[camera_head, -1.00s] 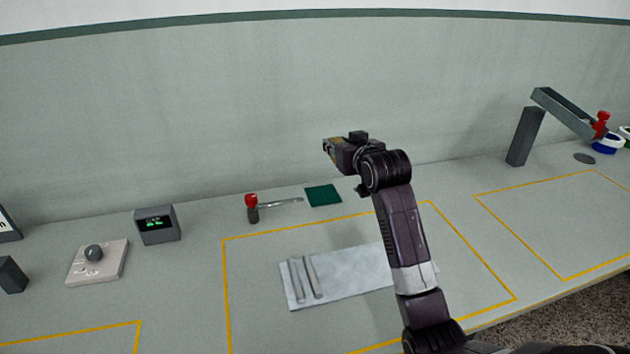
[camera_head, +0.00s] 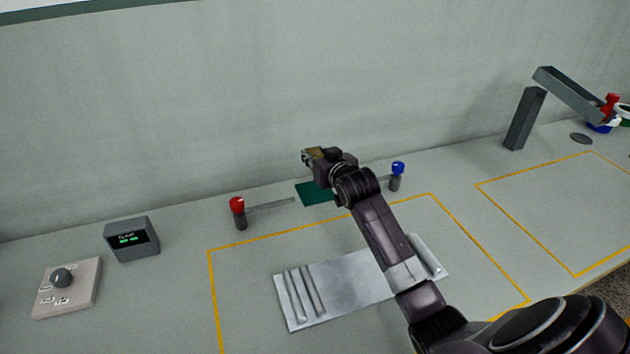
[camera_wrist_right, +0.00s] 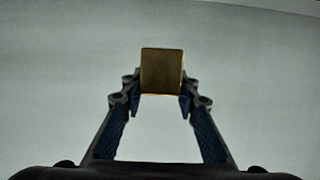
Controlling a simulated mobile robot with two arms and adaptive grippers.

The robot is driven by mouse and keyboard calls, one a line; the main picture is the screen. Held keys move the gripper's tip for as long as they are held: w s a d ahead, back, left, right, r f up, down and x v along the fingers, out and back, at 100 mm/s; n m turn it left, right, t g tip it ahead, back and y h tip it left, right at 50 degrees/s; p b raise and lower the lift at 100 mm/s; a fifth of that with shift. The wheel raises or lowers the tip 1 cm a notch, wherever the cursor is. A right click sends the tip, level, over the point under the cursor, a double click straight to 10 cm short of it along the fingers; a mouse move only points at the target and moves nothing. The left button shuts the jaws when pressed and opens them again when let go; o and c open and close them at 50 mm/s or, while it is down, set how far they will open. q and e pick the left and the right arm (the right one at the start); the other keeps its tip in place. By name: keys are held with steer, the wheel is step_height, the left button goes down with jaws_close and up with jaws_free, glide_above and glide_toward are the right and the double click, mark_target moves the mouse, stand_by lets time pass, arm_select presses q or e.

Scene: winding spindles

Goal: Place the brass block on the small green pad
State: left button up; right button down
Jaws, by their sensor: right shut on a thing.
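The brass block (camera_wrist_right: 161,70) is held between the fingertips of my right gripper (camera_wrist_right: 160,90) in the right wrist view. In the head view, my right gripper (camera_head: 309,158) reaches in from the lower right, shut on the block, and its tip shows just above the small green pad in the picture. The green pad (camera_head: 312,195) lies flat on the bench near the wall, partly hidden by my right wrist. How high the block is above the bench is hard to tell. My left gripper is not in view.
A red-knobbed post (camera_head: 238,212) with a metal rod stands left of the pad, and a blue-knobbed post (camera_head: 397,175) stands right of it. A silver tray (camera_head: 345,288) lies in front. A grey display box (camera_head: 132,239) and a dial panel (camera_head: 67,288) are at left.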

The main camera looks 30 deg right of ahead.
mark_target(315, 191)
step_height(315, 191, down, 4)
steer(key=shift+r, duration=0.25)
steer(key=shift+f, duration=0.6)
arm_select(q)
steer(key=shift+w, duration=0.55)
arm_select(e)
steer(key=shift+f, duration=2.05)
steer(key=shift+f, duration=0.1)
steer(key=c, duration=1.5)
jaws_free()
steer(key=shift+f, duration=0.15)
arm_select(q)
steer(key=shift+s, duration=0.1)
arm_select(e)
steer(key=shift+r, duration=0.2)
steer(key=v, duration=1.2)
steer(key=shift+a, duration=0.1)
